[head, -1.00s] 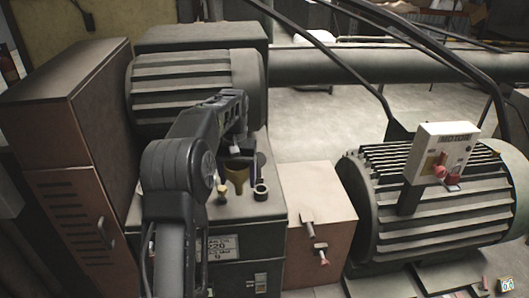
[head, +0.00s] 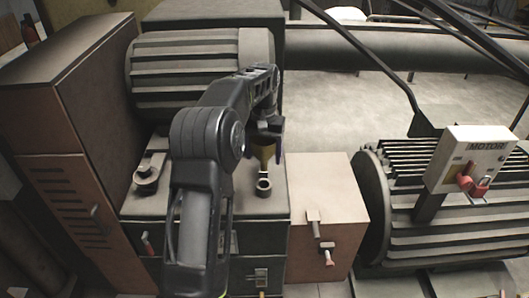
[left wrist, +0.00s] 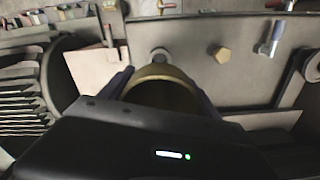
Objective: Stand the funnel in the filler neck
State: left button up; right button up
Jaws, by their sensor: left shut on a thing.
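The brass funnel (head: 264,156) is held by my left gripper (head: 266,138), which is shut on it. In the left wrist view the funnel's round rim (left wrist: 160,72) shows between the two fingers. The filler neck (head: 263,187) is a short dark ring with a pale rim on top of the dark tank. In the head view the funnel is just above and behind the neck in the picture, apparently apart from it. In the left wrist view the neck (left wrist: 160,54) is partly covered by the funnel rim. The funnel's lower end is not clearly seen. My right gripper is not in view.
A brass hex cap (left wrist: 222,54) sits beside the neck, hidden by my arm in the head view. A brown box (head: 325,190) and a finned motor (head: 440,220) with a white switch box (head: 468,157) are to the right.

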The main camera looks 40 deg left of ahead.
aim_at(264, 170)
pick_arm(q)
jog(key=shift+f, duration=2.45)
jog(key=shift+f+b, duration=0.35)
jog(key=shift+f, duration=0.25)
jog(key=shift+s+f+b, duration=0.1)
jog(key=shift+f+b, duration=1.15)
jog(key=shift+f, duration=0.85)
dwell(0.9)
jog(key=o, duration=1.5)
notch_tip(264, 170, up, 7)
jog(key=shift+b, duration=0.7)
jog(key=shift+r, duration=0.4)
